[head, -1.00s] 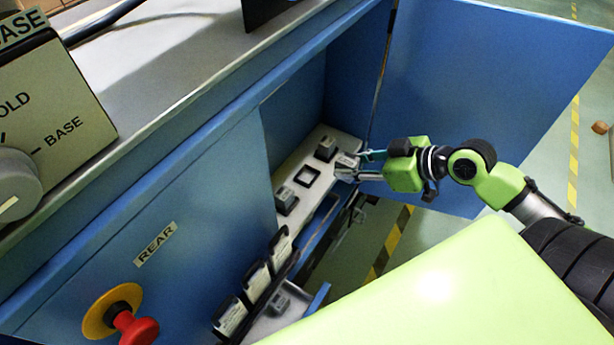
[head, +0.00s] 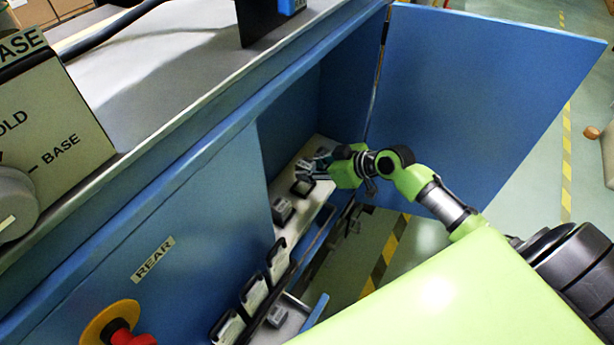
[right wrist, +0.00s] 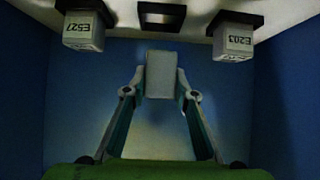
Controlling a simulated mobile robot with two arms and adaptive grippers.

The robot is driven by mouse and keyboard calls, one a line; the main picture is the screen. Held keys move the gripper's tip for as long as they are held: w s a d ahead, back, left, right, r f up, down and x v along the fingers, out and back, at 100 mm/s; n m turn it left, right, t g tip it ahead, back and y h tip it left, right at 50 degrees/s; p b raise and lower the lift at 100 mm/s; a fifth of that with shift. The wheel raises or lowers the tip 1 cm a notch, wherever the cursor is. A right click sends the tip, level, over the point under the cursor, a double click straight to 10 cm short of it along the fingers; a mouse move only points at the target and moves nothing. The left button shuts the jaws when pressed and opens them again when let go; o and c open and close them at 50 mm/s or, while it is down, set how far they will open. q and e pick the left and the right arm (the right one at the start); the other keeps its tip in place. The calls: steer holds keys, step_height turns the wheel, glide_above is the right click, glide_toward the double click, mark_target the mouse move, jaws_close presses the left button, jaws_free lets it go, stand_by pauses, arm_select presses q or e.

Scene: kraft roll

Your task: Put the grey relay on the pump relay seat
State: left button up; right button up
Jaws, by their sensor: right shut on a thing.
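The grey relay (right wrist: 161,75) is a plain light-grey block between the two fingertips in the right wrist view. My right gripper (right wrist: 159,92) is shut on it; it also shows in the head view (head: 316,168), above the white shelf strip inside the blue cabinet. An empty black-framed seat (right wrist: 162,16) lies just beyond the block in the wrist view, between two seated relays. It shows in the head view (head: 302,187) too, close beside the gripper. No label naming it as the pump seat is readable. The block appears apart from the seat. My left gripper is not in view.
Seated relays stand left (right wrist: 84,31) and right (right wrist: 233,41) of the empty seat. Black-framed labelled units (head: 254,292) line the cabinet's lower front. A red knob (head: 128,337) sits on the left panel.

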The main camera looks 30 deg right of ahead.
steer(key=shift+w+f, duration=0.45)
step_height(320, 180, down, 3)
steer(key=shift+w+a+f, duration=0.1)
steer(key=shift+w+a, duration=0.05)
steer(key=shift+f, duration=0.15)
steer(key=shift+f, duration=0.35)
steer(key=o, duration=1.2)
steer(key=shift+c, duration=0.2)
steer(key=shift+r, duration=0.1)
